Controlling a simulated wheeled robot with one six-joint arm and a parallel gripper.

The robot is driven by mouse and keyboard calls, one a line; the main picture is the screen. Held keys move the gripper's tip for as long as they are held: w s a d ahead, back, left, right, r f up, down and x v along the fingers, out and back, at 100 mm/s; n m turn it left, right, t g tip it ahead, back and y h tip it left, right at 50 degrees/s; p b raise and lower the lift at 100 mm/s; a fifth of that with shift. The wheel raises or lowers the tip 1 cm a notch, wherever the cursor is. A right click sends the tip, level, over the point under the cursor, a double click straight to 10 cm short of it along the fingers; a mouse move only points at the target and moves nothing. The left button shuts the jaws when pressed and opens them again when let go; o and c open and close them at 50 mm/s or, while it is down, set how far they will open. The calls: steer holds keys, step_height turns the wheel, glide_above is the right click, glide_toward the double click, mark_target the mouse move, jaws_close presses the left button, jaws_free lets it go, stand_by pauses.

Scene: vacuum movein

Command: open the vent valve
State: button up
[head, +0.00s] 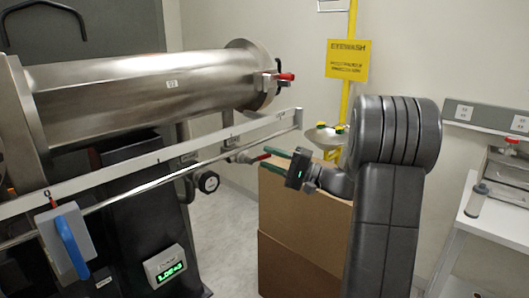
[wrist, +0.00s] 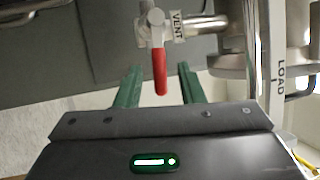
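The vent valve has a red lever handle (wrist: 159,70) on a metal body, beside a white VENT label (wrist: 178,25) in the wrist view. The lever hangs downward in that picture. In the head view a small red handle (head: 262,157) shows just left of my gripper. My gripper (wrist: 159,68) is open, with its two green fingers apart and the lever's end appearing between them, a gap on each side. Whether the lever lies in depth between the fingertips I cannot tell. In the head view my gripper (head: 279,152) points left toward the valve.
A steel chamber (head: 150,85) carries another red-handled valve (head: 285,77). A long rail (head: 150,157) runs below it. Brown boxes (head: 300,205) stand under my gripper. A gauge (head: 208,182), a blue handle (head: 72,245) and a green-lit readout (head: 166,266) are at lower left.

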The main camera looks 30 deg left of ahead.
steer(key=shift+x, duration=1.15)
jaws_close()
steer(key=shift+f+n+b, duration=0.1)
steer(key=shift+n+b, duration=0.2)
steer(key=shift+b, duration=0.45)
steer(key=shift+n+h+b, duration=0.3)
steer(key=shift+n+b, duration=0.2)
steer(key=shift+b, duration=0.5)
steer(key=shift+r, duration=0.35)
steer(key=shift+r+n, duration=0.3)
